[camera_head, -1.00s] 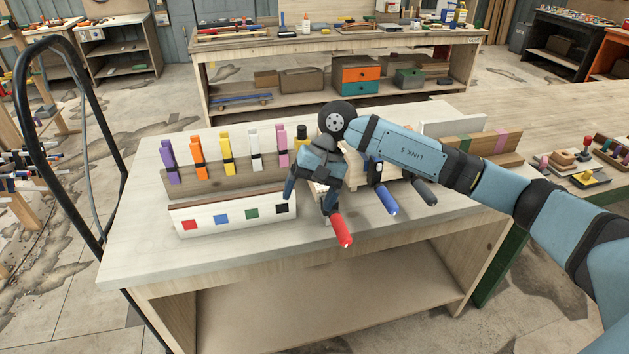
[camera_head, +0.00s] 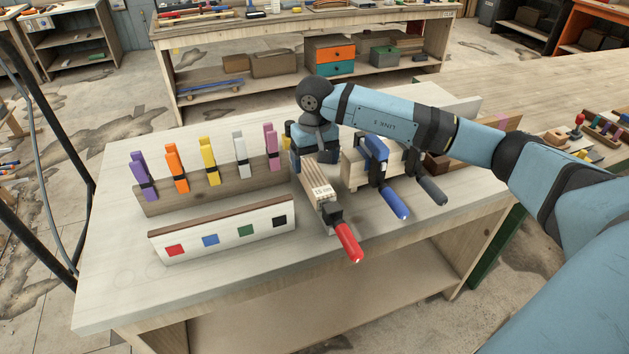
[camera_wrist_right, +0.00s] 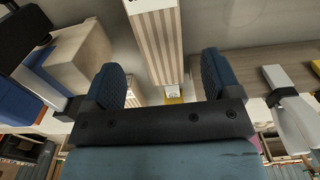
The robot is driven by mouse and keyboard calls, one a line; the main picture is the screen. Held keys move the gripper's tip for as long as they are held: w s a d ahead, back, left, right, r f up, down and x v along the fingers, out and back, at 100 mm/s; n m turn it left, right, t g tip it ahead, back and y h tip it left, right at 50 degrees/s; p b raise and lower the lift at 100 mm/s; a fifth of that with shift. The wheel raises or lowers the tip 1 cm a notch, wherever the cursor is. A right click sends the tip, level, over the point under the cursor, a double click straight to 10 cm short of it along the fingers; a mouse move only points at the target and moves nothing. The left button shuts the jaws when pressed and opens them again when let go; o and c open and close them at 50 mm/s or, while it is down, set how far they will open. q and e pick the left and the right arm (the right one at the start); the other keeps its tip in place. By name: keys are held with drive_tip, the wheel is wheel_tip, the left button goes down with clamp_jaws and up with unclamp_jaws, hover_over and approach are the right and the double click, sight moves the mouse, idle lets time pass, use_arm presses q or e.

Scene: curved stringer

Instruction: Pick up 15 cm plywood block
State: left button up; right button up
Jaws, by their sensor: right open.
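The plywood block (camera_head: 320,187), with striped edges and a pale label that seems to read 15 cm, is near the middle of the table, just behind a red-handled clamp. My right gripper (camera_head: 315,158) is at its far end, open. In the right wrist view the block (camera_wrist_right: 158,42) runs between the two spread blue fingers, with a gap visible on each side. The gripper hides the block's far end in the head view. Whether the block touches the clamp is unclear. My left gripper is not in view.
The red-handled clamp (camera_head: 347,241) stands in front of the block. Blue (camera_head: 393,200) and black (camera_head: 431,188) clamps and a pale wooden block (camera_head: 354,168) are close on the right. A white board with coloured squares (camera_head: 226,231) and a row of coloured clips are left.

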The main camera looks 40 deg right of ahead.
sight(315, 176)
drive_tip(key=shift+f+p, duration=0.6)
drive_tip(key=shift+f, duration=2.3)
drive_tip(key=c, duration=1)
drive_tip(key=shift+c, duration=0.4)
drive_tip(key=shift+r, duration=0.1)
